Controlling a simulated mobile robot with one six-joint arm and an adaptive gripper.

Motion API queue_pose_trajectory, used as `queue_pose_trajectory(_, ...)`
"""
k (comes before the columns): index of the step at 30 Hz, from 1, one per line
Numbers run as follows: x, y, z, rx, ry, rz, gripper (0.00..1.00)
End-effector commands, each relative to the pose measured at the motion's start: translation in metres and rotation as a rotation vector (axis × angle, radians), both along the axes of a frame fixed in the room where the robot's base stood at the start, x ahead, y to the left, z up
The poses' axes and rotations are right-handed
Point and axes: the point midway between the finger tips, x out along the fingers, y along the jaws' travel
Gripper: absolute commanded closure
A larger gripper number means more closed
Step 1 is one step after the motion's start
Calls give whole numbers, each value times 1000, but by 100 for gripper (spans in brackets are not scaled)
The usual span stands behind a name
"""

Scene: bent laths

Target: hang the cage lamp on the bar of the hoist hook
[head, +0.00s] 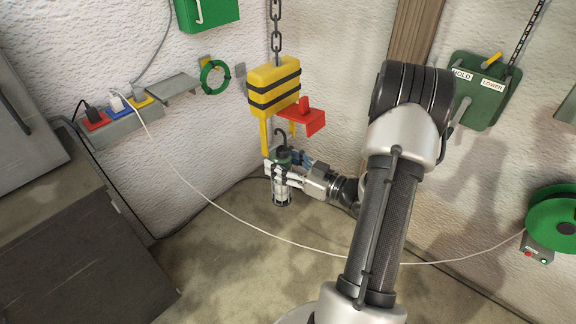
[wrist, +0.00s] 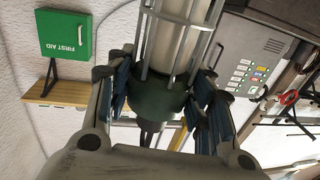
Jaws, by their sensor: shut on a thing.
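The cage lamp (head: 282,191) hangs upright in my gripper (head: 284,172), with its dark green cap and black hook on top and its wire cage below. In the wrist view, the fingers of my gripper (wrist: 163,98) close from both sides around the lamp's green collar (wrist: 158,101); its cage (wrist: 178,38) fills the top middle. The hoist hook (head: 274,88) is a yellow block with black stripes on a chain. A yellow leg (head: 264,136) runs down from it, just left of the lamp's hook. The bar is partly hidden, and I cannot tell whether the lamp's hook touches it.
A red piece (head: 309,122) juts out right of the hoist block. A white cord (head: 215,206) sags from the socket strip (head: 120,124) toward the green reel (head: 556,222). A green ring (head: 214,77) hangs on the left wall. A green lever panel (head: 480,92) is at right.

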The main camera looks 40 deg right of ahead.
Motion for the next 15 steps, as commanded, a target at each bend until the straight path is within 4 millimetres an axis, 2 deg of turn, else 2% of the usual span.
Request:
queue_pose_trajectory(3,9,1,-1,-1,-2,0,100)
queue_pose_trajectory(9,7,0,-18,0,-3,-1,100)
queue_pose_trajectory(15,7,0,-25,0,-3,-1,100)
